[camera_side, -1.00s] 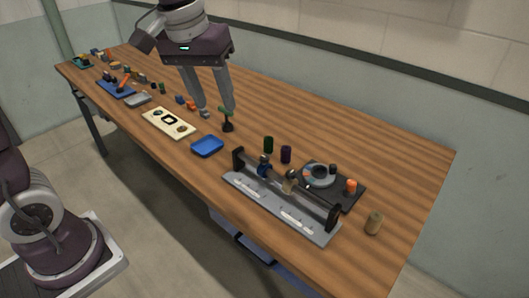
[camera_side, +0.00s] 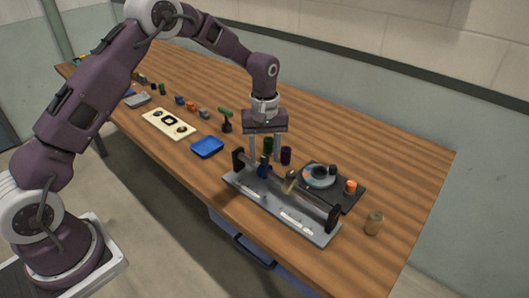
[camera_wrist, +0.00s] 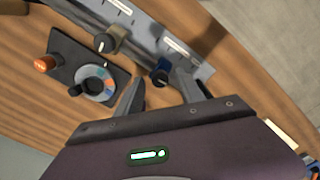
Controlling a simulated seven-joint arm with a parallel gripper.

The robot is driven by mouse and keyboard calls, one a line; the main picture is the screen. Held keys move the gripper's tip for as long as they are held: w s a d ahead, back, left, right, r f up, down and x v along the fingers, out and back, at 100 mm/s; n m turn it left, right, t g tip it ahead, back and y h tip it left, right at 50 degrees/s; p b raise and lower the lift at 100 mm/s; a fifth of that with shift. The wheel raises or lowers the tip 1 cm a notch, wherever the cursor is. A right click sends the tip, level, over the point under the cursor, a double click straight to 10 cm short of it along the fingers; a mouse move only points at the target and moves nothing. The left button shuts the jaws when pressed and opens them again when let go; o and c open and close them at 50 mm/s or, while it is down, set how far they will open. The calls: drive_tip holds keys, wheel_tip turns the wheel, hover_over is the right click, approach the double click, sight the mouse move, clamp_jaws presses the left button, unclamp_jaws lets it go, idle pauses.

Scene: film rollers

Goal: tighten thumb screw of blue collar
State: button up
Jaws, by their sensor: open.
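The blue collar (camera_side: 263,171) sits on the dark roller shaft (camera_side: 313,201) near its left end in the side view. It also shows in the wrist view (camera_wrist: 161,76), between my fingers. I cannot make out its thumb screw clearly. My gripper (camera_side: 265,158) points down over the left end of the roller fixture, fingers spread around the collar's position. In the wrist view my gripper (camera_wrist: 160,84) is open and nothing is clasped. I cannot tell whether either finger touches the collar.
A brass-coloured collar (camera_side: 290,184) sits on the same shaft. The grey fixture base (camera_side: 265,204) lies under it. A dark tray (camera_side: 345,196) with a round dial is right. A blue tray (camera_side: 207,147) lies left.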

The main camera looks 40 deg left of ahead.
clamp_jaws()
drive_tip(key=shift+m, duration=0.3)
drive_tip(key=m, duration=0.3)
drive_tip(key=shift+m, duration=0.3)
drive_tip(key=m, duration=0.4)
drive_tip(key=shift+m, duration=0.3)
drive_tip(key=m, duration=0.4)
drive_tip(key=shift+m, duration=2.4)
